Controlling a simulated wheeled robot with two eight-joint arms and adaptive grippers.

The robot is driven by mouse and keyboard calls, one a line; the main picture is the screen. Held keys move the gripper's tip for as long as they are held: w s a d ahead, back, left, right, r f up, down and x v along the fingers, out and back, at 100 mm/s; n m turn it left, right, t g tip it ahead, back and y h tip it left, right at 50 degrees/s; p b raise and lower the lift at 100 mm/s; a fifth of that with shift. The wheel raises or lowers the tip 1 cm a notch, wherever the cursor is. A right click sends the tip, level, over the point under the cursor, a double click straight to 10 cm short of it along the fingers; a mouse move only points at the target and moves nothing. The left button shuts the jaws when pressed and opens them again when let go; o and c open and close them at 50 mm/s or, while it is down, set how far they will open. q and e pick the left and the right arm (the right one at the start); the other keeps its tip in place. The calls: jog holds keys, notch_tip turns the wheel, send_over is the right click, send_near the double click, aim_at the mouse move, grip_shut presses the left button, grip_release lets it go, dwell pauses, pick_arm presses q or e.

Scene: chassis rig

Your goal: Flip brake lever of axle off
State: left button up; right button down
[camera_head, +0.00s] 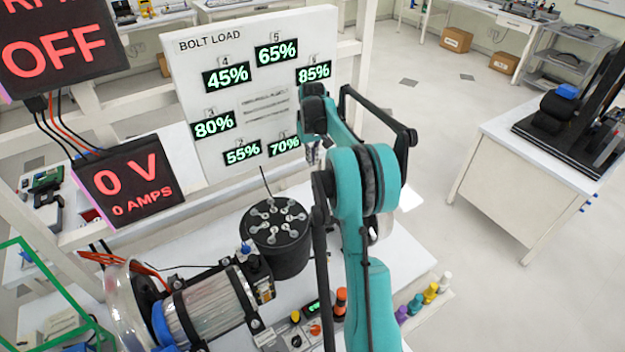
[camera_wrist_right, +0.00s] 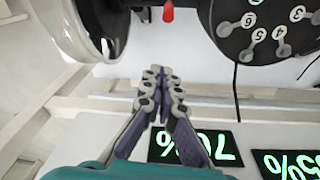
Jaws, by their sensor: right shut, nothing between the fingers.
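The axle's round black hub (camera_head: 275,232), topped with several numbered bolts, stands on the white bench in the head view. It also shows upside down at the top right of the right wrist view (camera_wrist_right: 262,50). A small red tip (camera_wrist_right: 168,14), possibly the brake lever, shows at the top of the wrist view; I cannot pick out the lever in the head view. My right gripper (camera_wrist_right: 160,84) is shut and empty, its fingers pointing toward the red tip but apart from it. In the head view my right gripper (camera_head: 313,155) is partly hidden by my arm. My left gripper is not in view.
A white bolt load board (camera_head: 190,70) with green percent displays stands behind the hub. The OFF display (camera_head: 55,45) and 0 V display (camera_head: 130,182) hang at the left. A motor with a clear cover (camera_head: 210,308) lies beside the hub. Small coloured bottles (camera_head: 430,293) stand at the bench's right edge.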

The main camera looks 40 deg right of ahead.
send_over(320, 203)
jog(key=w+d, duration=0.1)
jog(key=w, duration=0.3)
notch_tip(320, 203, down, 9)
jog(key=shift+s, duration=0.2)
jog(key=shift+f, duration=0.1)
jog(key=shift+s, duration=0.1)
jog(key=shift+s+b, duration=0.1)
jog(key=shift+b, duration=0.2)
